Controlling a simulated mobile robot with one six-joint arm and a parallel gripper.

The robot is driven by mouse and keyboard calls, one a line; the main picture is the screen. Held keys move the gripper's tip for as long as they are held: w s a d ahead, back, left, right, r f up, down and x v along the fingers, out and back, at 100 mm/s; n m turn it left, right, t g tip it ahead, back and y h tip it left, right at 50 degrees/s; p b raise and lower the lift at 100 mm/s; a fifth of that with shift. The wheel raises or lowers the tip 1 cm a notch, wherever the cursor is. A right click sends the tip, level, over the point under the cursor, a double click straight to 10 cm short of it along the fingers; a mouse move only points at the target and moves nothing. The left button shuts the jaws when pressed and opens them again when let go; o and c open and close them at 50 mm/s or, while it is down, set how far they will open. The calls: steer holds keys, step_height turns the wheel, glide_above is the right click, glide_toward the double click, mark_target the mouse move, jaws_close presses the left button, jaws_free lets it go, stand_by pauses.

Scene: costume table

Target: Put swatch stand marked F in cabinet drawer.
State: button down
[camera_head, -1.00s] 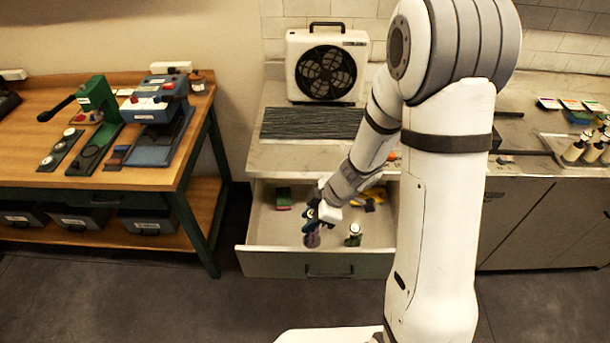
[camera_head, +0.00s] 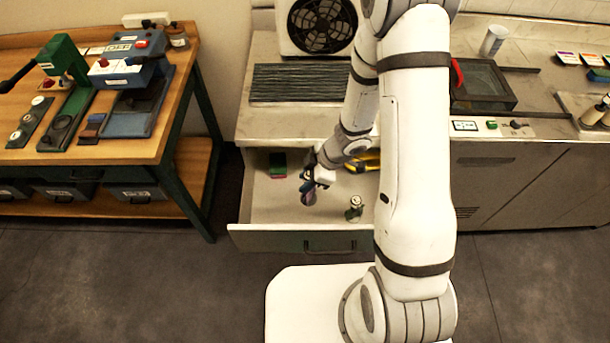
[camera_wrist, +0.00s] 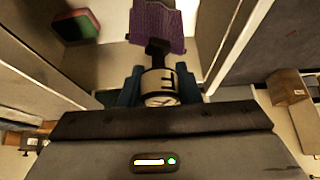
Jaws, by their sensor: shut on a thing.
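My gripper (camera_head: 311,183) is shut on the swatch stand marked F (camera_wrist: 158,84), as the wrist view (camera_wrist: 158,98) shows. The stand has a pale round body with a dark F, a dark neck and a purple ribbed swatch (camera_wrist: 157,25). In the head view the purple part (camera_head: 308,198) shows just below my gripper, over the inside of the open cabinet drawer (camera_head: 253,214). I cannot tell whether the stand touches the drawer floor. The F itself is too small to read in the head view.
The drawer also holds a red and green block (camera_head: 278,164) at the back left, a small bottle-like thing (camera_head: 354,208) to the right, and a yellow and black tool (camera_head: 368,163) at the back right. The drawer floor around the stand is clear.

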mark_target(311, 198)
step_height(311, 198, down, 3)
steer(key=shift+r+b, duration=0.1)
steer(key=shift+b, duration=1.15)
steer(key=shift+f+b, duration=3)
steer(key=shift+f, duration=1.6)
steer(key=shift+f+b, duration=0.3)
steer(key=shift+f, duration=0.2)
steer(key=c, duration=1)
jaws_free()
steer(key=shift+o, duration=0.5)
steer(key=o, duration=0.3)
